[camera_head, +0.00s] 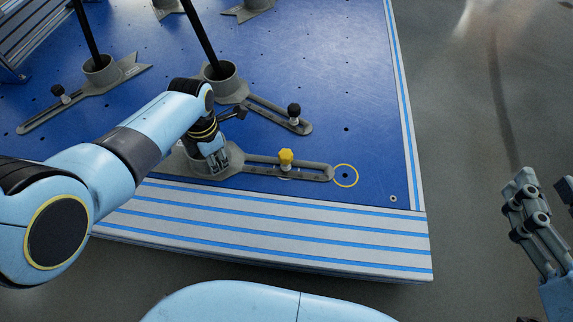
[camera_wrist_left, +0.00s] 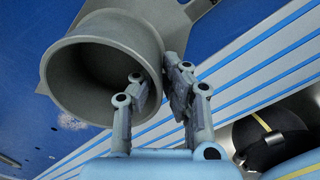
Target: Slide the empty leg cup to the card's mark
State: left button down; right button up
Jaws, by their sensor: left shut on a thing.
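The empty grey leg cup (camera_head: 234,160) stands near the front edge of the blue plate. A slotted arm (camera_head: 318,172) runs right from it, with a yellow knob (camera_head: 286,156) on it. The arm's tip reaches the edge of a yellow ring (camera_head: 345,186) around a dark hole. My left gripper (camera_head: 217,160) is shut on the cup's wall. In the left wrist view the cup (camera_wrist_left: 85,75) is hollow, and the gripper (camera_wrist_left: 158,90) has one finger inside and one outside the wall. My right gripper (camera_head: 544,184) is open and empty, off the plate at right. I see no card.
Another cup (camera_head: 231,88) behind holds a black leg; its slotted arm has a black knob (camera_head: 294,110). A further cup (camera_head: 101,70) with a leg stands at left. The blue plate (camera_head: 350,80) is clear at right. A striped edge (camera_head: 300,222) borders the front.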

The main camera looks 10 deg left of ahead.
pick_arm(q)
jog(key=shift+s+a, duration=0.15)
jog(key=shift+a, duration=1.85)
pick_arm(e)
jog(key=shift+r, duration=0.35)
pick_arm(q)
jog(key=c, duration=1.5)
grip_release()
jog(key=shift+p, duration=0.3)
pick_arm(e)
jog(key=shift+r, duration=0.1)
pick_arm(q)
jog(key=shift+d+r+p, duration=0.1)
jog(key=shift+r+p, duration=0.65)
jog(key=shift+r, duration=0.15)
notch_tip(320, 180, up, 4)
jog(key=p, duration=0.4)
pick_arm(e)
notch_tip(320, 180, up, 7)
jog(key=w+t, duration=0.1)
jog(key=shift+w+r, duration=0.1)
